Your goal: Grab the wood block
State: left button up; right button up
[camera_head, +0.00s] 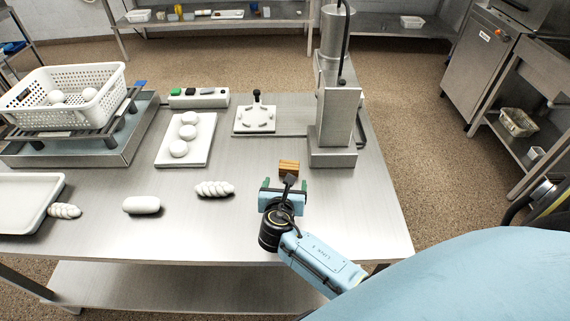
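A small brown wood block (289,166) lies on the steel table, right of the middle, in front of the base of a tall metal machine. My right gripper (285,184) reaches in from the lower right. Its two green-tipped fingers are spread apart and it is open. It is just on the near side of the block, which shows beyond it. The gap between fingers and block is hard to judge, and the gripper partly covers the table in front of the block. My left gripper is out of view.
The steel machine (335,125) stands close behind the block. Bread-like pieces (214,189) lie to the left. A white board (187,154) with round pieces, a small white plate (254,120) and a perforated basket (101,80) stand farther off.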

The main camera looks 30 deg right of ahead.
aim_at(289, 171)
jog(key=b+x, duration=0.1)
jog(key=x, duration=0.3)
jog(key=shift+w+d+f, duration=0.1)
jog(key=shift+d+f, duration=0.05)
jog(key=shift+f, duration=0.05)
jog(key=shift+b+x, duration=0.35)
jog(key=shift+x, duration=0.65)
jog(key=b+x, duration=0.1)
jog(key=x, duration=0.2)
jog(key=shift+w+d+f, duration=0.15)
jog(key=shift+d+f, duration=0.05)
jog(key=shift+d, duration=0.05)
jog(key=shift+w+d, duration=0.1)
jog(key=shift+w, duration=0.05)
jog(key=shift+c, duration=0.5)
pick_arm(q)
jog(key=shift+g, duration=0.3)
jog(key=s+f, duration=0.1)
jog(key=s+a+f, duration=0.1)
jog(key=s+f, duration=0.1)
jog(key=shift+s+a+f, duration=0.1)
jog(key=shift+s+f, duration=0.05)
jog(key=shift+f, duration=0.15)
pick_arm(e)
jog(key=c, duration=1)
